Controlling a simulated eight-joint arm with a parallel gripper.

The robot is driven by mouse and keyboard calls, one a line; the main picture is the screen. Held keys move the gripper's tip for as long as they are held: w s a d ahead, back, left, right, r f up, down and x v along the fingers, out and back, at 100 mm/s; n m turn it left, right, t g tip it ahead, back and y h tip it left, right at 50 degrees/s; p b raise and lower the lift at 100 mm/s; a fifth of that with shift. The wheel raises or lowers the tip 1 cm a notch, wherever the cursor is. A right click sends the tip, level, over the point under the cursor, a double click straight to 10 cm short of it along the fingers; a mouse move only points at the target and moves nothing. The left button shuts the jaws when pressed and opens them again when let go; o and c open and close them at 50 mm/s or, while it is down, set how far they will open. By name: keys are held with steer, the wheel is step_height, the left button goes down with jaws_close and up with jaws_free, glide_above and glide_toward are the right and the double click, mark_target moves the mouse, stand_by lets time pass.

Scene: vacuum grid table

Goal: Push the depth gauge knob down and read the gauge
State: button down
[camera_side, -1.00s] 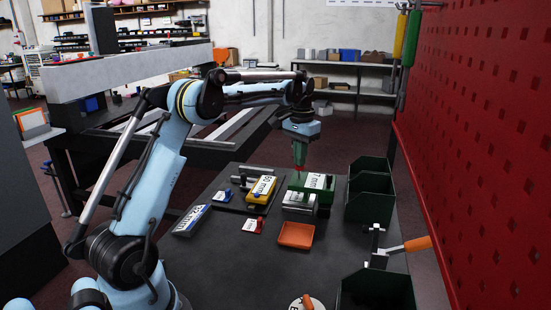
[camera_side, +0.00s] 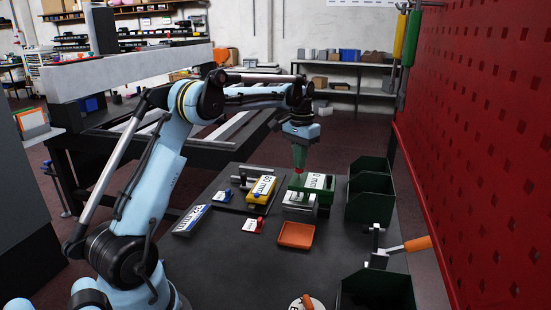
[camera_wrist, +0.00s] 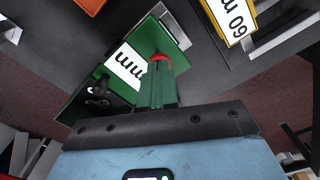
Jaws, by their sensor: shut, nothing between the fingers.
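The green depth gauge (camera_side: 324,196) sits beside a grey metal block (camera_side: 298,200) on the dark table. Its white display (camera_side: 316,181) seems to read "0 mm" in the side view; in the wrist view (camera_wrist: 126,67) only "mm" shows clearly. My gripper (camera_side: 299,166) is shut and empty, pointing down over the gauge. In the wrist view, the red knob (camera_wrist: 161,57) shows at the tips of my green fingers (camera_wrist: 158,72), which appear to touch it. Most of the knob is hidden by the fingers.
A yellow gauge marked 60 mm (camera_side: 262,187) stands just left of the green one. An orange tray (camera_side: 296,235) lies in front. Green bins (camera_side: 371,208) line the right side, with an orange-handled clamp (camera_side: 405,246) nearby. A blue-edged display (camera_side: 191,220) lies at left.

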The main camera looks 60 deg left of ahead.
steer(key=shift+r, duration=3.5)
